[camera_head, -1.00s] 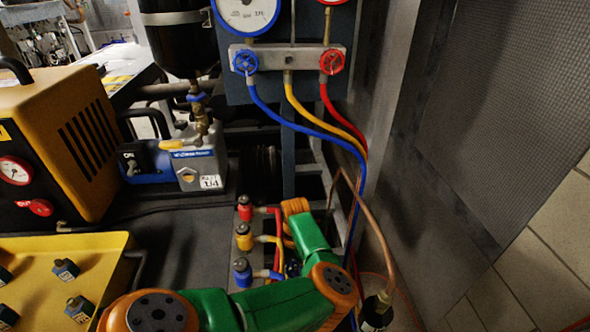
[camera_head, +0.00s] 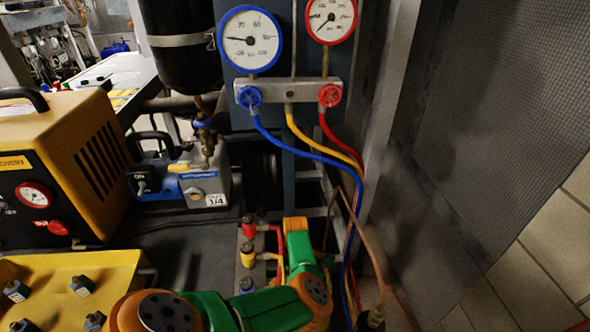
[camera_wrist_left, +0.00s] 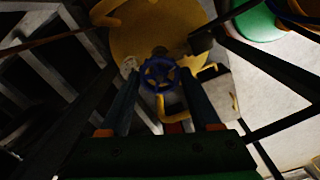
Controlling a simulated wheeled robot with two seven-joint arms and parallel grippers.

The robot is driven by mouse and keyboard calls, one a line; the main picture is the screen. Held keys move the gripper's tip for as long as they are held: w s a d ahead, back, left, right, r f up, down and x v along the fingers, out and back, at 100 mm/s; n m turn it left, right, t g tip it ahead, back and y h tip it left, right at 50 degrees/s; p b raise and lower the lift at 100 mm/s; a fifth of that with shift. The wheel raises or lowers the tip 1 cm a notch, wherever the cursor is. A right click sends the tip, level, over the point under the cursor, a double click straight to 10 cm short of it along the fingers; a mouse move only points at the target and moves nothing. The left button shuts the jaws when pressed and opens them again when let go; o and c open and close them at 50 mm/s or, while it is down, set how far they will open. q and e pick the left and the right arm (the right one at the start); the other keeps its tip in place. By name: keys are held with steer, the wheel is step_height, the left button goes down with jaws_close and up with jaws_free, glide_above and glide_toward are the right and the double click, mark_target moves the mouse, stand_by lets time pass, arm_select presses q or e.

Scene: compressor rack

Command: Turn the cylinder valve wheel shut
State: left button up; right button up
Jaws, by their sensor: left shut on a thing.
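In the left wrist view a small blue spoked valve wheel (camera_wrist_left: 158,73) sits above a yellow cylinder (camera_wrist_left: 175,28). My left gripper (camera_wrist_left: 161,84) is shut on this wheel, with one finger at each side of it. In the head view my green and orange left arm reaches in from the bottom left; its gripper and the cylinder are hidden there. My right gripper is in neither view.
A gauge manifold with a blue knob (camera_head: 249,97) and a red knob (camera_head: 329,95) hangs behind the arm. Blue, yellow and red hoses and a copper pipe (camera_head: 372,255) run down close to it. A yellow machine (camera_head: 95,160) stands left; a grey panel (camera_head: 500,110) closes the right.

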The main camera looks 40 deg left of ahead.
arm_select(q)
steer(key=shift+m+p, duration=0.5)
steer(key=shift+m, duration=0.6)
steer(key=o, duration=1.4)
steer(key=shift+d, duration=0.1)
step_height(320, 180, up, 6)
steer(key=shift+w+r+p, duration=0.1)
steer(key=shift+r+p, duration=0.15)
steer(key=shift+p, duration=1)
steer(key=shift+r, duration=0.35)
